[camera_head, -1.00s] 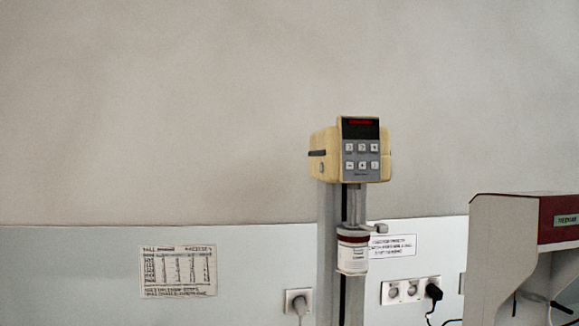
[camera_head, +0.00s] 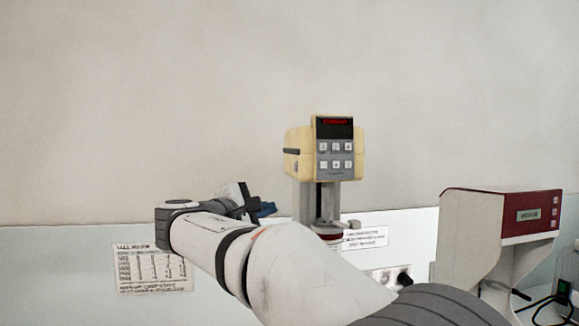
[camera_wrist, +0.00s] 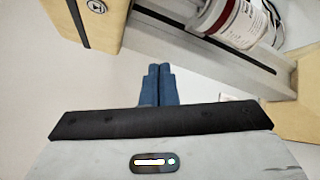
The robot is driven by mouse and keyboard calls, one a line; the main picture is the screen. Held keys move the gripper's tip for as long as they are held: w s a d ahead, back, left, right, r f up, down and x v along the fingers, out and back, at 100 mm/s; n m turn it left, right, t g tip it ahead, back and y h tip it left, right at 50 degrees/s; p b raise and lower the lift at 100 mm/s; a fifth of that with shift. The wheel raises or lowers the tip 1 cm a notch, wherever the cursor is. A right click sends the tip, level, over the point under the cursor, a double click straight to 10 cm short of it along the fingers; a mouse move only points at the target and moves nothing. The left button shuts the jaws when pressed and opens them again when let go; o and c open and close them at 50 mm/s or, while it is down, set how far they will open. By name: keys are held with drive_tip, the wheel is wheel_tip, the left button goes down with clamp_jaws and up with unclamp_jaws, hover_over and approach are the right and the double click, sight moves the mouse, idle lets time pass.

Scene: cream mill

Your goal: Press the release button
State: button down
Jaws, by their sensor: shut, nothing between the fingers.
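The cream mill (camera_head: 298,139) has a yellowish head, a keypad panel with a red-lit display (camera_head: 336,121), and a grey column (camera_head: 306,200). A small round silver button (camera_wrist: 97,6) sits on the side of the cream housing, at the top left in the wrist view. I cannot read its marking. My gripper (camera_wrist: 160,68) has blue fingers, shut together and empty, below and right of that button and apart from it. In the head view my gripper (camera_head: 267,209) is just left of the column, below the head.
A white jar (camera_wrist: 238,22) with a dark red band is beside the column; my arm partly hides it in the head view. A white and red machine (camera_head: 470,235) stands at right. A printed chart (camera_head: 150,272) and a notice (camera_head: 366,238) are on the wall, with sockets (camera_head: 382,278) below.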

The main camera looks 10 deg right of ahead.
sight(296, 166)
drive_tip(key=w+a+r+n+t+h, duration=0.1)
drive_tip(key=a+r+t+h, duration=0.1)
drive_tip(key=a+r, duration=0.4)
wheel_tip(296, 166, up, 2)
drive_tip(key=shift+w+r+t, duration=0.2)
drive_tip(key=shift+t, duration=0.1)
drive_tip(key=d+b, duration=0.1)
drive_tip(key=d, duration=0.7)
drive_tip(key=shift+d+b, duration=0.35)
drive_tip(key=shift+d, duration=0.1)
idle(1.5)
drive_tip(key=shift+d, duration=0.35)
drive_tip(key=shift+d+b, duration=0.3)
drive_tip(key=shift+b, duration=0.05)
idle(0.5)
drive_tip(key=shift+a, duration=0.75)
